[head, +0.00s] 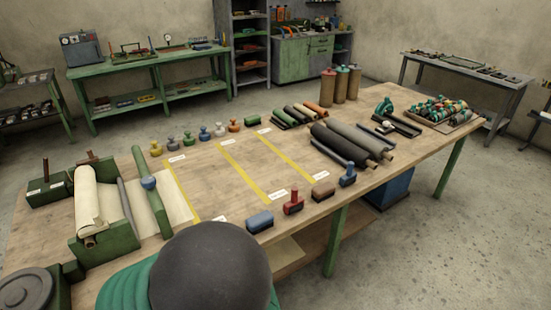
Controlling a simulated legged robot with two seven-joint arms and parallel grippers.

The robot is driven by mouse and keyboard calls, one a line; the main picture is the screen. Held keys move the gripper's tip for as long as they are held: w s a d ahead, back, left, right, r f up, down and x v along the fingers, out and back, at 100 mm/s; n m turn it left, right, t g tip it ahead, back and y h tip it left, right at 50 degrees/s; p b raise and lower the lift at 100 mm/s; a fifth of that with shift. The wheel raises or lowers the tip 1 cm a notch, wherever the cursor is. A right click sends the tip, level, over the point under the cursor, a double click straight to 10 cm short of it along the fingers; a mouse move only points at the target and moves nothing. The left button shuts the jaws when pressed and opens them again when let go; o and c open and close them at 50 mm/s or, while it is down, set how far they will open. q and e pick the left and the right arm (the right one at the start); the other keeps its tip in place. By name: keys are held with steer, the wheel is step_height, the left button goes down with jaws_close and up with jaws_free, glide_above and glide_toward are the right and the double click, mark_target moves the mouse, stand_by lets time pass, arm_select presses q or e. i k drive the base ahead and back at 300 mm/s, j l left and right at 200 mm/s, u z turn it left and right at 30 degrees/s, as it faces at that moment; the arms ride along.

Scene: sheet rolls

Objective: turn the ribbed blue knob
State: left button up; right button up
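A blue knob (148,182) sits on the green bar of the roller stand at the left of the table, beside the pale sheet. A smaller blue knob (204,133) stands upright in the row of coloured knobs along the table's back edge. The picture is too small to tell whether either one is ribbed. Neither of my grippers can be made out in the head view, and nothing is seen touching these knobs.
The wooden table (235,190) has yellow strips and some bare top in its middle. Blocks and stamps, including a red stamp (293,201), line the front edge. Dark rolls (340,146) lie at the right. A large dark rounded form hides part of the near edge.

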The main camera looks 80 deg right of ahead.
mark_target(147, 181)
steer(key=z, duration=2.8)
